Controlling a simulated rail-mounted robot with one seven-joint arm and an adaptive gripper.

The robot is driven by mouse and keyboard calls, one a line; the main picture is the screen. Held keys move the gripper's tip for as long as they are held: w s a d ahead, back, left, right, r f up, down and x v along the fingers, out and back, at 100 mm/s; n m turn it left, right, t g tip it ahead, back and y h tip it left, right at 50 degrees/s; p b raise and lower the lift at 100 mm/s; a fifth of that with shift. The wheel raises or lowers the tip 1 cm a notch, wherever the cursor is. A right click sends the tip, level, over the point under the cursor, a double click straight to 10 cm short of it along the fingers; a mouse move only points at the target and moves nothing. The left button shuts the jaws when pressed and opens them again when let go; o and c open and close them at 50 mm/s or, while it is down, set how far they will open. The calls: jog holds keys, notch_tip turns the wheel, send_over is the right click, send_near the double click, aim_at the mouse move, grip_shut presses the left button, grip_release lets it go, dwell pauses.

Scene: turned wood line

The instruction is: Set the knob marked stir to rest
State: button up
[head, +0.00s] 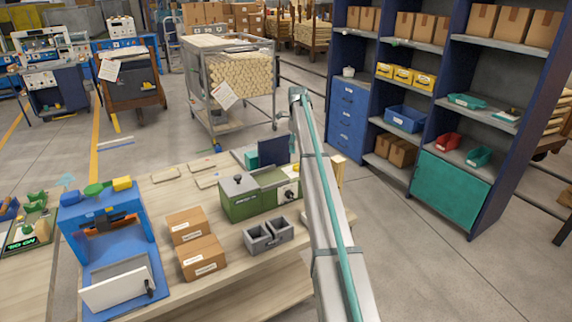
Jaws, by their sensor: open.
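A green machine (247,203) with a grey lid and a dark top knob stands on the wooden bench. At its right end is a pale panel (293,187) with a small dark round knob (288,195). The markings are too small to read, so I cannot tell whether this is the stir knob or where it points. My grey arm with a teal stripe rises just right of the panel, close to it in the picture. I cannot make out my gripper; its fingers do not show.
On the bench (165,187) are two cardboard boxes (202,257), a grey two-compartment bin (268,235) and a blue machine (103,225). A dark blue panel (273,150) stands behind the green machine. A shelf unit (440,105) is at right. The floor between is clear.

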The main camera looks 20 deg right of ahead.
aim_at(297, 164)
notch_tip(297, 164, down, 10)
jog(key=p, duration=0.2)
jog(key=shift+d+r+p, duration=0.1)
jog(key=shift+p, duration=0.3)
jog(key=c, duration=1.1)
jog(key=shift+c, duration=0.2)
